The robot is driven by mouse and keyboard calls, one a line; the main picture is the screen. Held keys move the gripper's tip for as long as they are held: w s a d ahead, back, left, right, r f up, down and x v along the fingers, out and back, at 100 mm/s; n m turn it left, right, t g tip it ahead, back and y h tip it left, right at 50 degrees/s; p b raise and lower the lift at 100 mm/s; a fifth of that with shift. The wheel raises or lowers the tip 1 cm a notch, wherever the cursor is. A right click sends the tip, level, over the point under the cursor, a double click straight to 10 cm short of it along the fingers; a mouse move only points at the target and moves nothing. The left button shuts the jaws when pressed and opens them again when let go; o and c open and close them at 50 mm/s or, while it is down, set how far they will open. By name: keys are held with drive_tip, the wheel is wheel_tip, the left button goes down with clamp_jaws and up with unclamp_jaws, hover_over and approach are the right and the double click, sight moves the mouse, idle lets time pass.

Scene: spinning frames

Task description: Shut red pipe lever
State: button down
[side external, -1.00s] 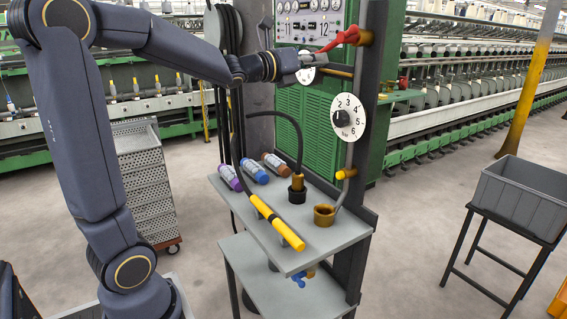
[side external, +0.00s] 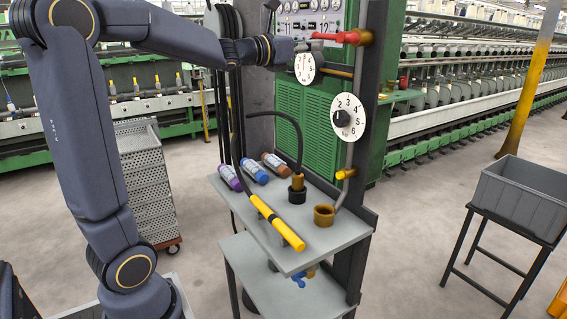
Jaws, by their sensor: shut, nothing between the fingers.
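The red pipe lever (side external: 334,37) sits near the top of the dark upright post, on a brass-coloured fitting (side external: 364,38). It now lies about level, its free end pointing left. My gripper (side external: 304,45) is shut and empty, just left of and slightly below the lever's free end. I cannot tell whether it touches the lever. Its fingertips are small and partly lost against the panel behind.
A white gauge (side external: 304,68) hangs just below my gripper, and a numbered dial (side external: 347,117) is lower on the post. A grey shelf (side external: 325,252) below holds coloured tubes (side external: 254,171) and a yellow-handled tool (side external: 276,221). A grey bin (side external: 520,195) stands at the right.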

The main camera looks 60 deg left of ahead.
drive_tip(key=shift+r, duration=0.1)
idle(0.3)
drive_tip(key=s+f, duration=0.4)
drive_tip(key=s, duration=0.6)
drive_tip(key=shift+s+f, duration=0.3)
drive_tip(key=shift+s, duration=0.1)
